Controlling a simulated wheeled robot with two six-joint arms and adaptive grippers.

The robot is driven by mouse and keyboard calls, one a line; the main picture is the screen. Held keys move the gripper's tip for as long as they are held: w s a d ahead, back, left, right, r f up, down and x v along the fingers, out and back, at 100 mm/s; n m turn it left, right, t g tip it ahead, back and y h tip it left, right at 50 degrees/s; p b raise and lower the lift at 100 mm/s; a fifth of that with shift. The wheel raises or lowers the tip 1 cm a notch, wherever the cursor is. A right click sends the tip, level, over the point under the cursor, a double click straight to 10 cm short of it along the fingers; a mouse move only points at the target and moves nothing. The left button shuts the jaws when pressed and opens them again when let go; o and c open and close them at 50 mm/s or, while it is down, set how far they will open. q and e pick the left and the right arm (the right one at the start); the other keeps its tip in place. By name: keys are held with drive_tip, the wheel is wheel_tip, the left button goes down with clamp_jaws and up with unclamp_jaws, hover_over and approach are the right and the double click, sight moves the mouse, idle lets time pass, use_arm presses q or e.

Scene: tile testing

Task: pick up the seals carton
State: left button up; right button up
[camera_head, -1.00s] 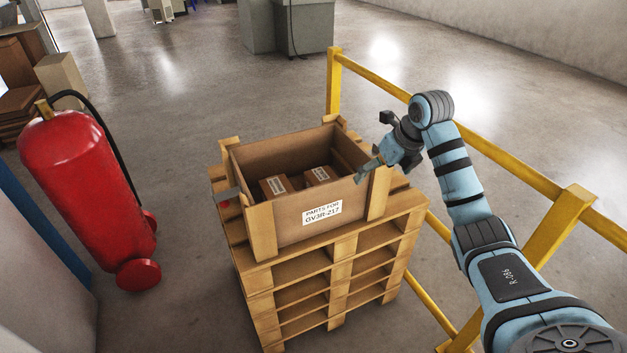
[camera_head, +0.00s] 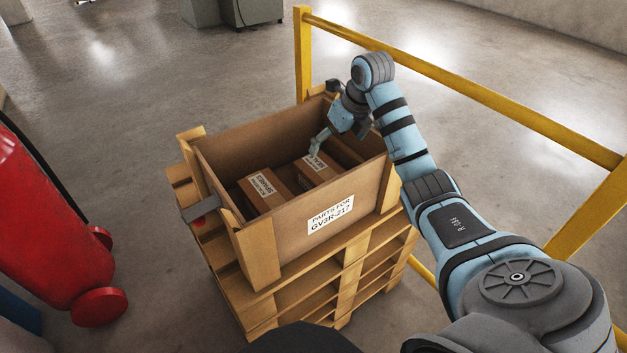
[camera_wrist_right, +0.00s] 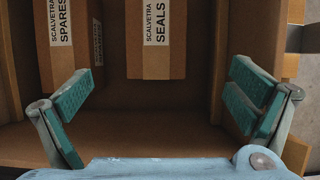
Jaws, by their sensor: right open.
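The seals carton (camera_head: 322,172) is a brown box with a white label, lying inside the open wooden crate (camera_head: 290,238) beside the spares carton (camera_head: 264,194). In the right wrist view, the seals carton (camera_wrist_right: 176,58) is at the top middle, with the spares carton (camera_wrist_right: 70,72) to its left. My right gripper (camera_head: 323,142) reaches over the crate above the seals carton. In the wrist view its two teal-padded fingers (camera_wrist_right: 160,95) are spread wide, with nothing between them but the crate floor, and the carton lies ahead. My left gripper is not in view.
The crate stands on stacked pallets (camera_head: 305,290), its walls close around the gripper. A yellow railing (camera_head: 450,75) runs behind and right of my arm. A red fire extinguisher (camera_head: 40,225) stands at left.

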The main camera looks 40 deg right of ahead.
sight(321, 168)
drive_tip(key=b+x, duration=0.1)
drive_tip(key=x, duration=0.3)
drive_tip(key=b+x, duration=0.1)
drive_tip(key=x, duration=0.3)
drive_tip(key=b+x, duration=0.1)
drive_tip(key=x, duration=0.3)
drive_tip(key=shift+a, duration=0.3)
drive_tip(key=shift+w, duration=0.1)
drive_tip(key=shift+f, duration=0.2)
drive_tip(key=c, duration=1.5)
drive_tip(key=shift+r, duration=0.1)
